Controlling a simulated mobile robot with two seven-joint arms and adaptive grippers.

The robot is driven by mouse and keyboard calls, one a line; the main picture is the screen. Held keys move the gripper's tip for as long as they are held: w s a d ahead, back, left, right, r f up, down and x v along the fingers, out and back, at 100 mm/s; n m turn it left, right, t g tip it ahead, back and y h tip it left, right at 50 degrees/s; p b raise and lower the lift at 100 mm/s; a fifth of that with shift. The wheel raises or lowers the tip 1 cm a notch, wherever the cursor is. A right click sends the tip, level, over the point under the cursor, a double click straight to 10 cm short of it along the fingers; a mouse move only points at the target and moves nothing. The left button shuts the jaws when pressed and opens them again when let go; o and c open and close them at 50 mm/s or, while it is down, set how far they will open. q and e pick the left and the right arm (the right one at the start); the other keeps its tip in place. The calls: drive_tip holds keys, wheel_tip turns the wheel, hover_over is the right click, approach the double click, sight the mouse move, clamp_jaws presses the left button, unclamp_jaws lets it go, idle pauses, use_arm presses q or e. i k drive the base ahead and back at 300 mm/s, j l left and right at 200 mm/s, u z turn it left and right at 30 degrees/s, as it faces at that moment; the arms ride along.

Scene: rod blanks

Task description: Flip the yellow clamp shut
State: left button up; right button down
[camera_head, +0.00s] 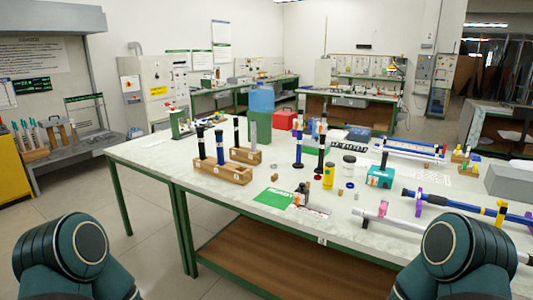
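A small yellow piece, likely the yellow clamp (501,213), sits around a long dark blue rod (455,204) at the right of the table. It is too small to tell whether it is open or shut. My two dark green arm links show at the bottom left and bottom right corners. Neither gripper is in view.
The white-topped table (225,195) has green legs. It holds wooden blocks (222,171) with upright dark rods, a yellow cylinder (328,176), a teal box (380,178), a white rod (410,222) and a grey block (508,181). The front left tabletop is clear.

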sight(503, 205)
drive_tip(key=z, duration=1.6)
drive_tip(key=i+l, duration=1.75)
drive_tip(key=l, duration=0.2)
